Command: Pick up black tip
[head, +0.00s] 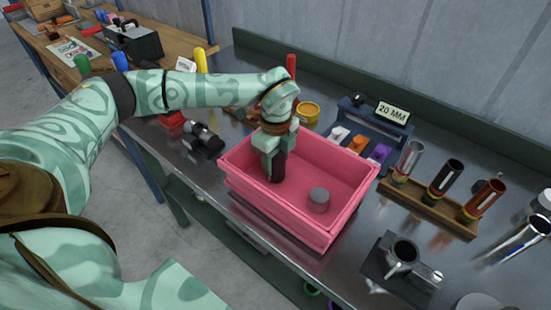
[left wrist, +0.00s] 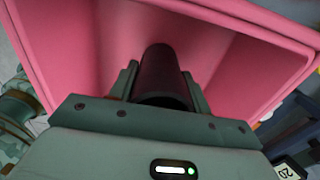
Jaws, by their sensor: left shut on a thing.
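The black tip (head: 278,167) is a dark cylinder held in my left gripper (head: 272,158), inside the upper part of the pink bin (head: 335,228). In the left wrist view the black tip (left wrist: 160,75) sits between the two fingers of my left gripper (left wrist: 158,85), with the pink bin's wall (left wrist: 225,60) around it. The gripper is shut on it. I cannot tell whether its lower end touches the bin floor. My right gripper is not in view.
A grey cylinder (head: 319,200) stands in the bin. A wooden rack (head: 428,206) with several metal tips is to the right, and a clamp fixture (head: 402,262) is at the front right. A 20 MM sign (head: 392,113) stands behind. A black tool (head: 204,140) lies left of the bin.

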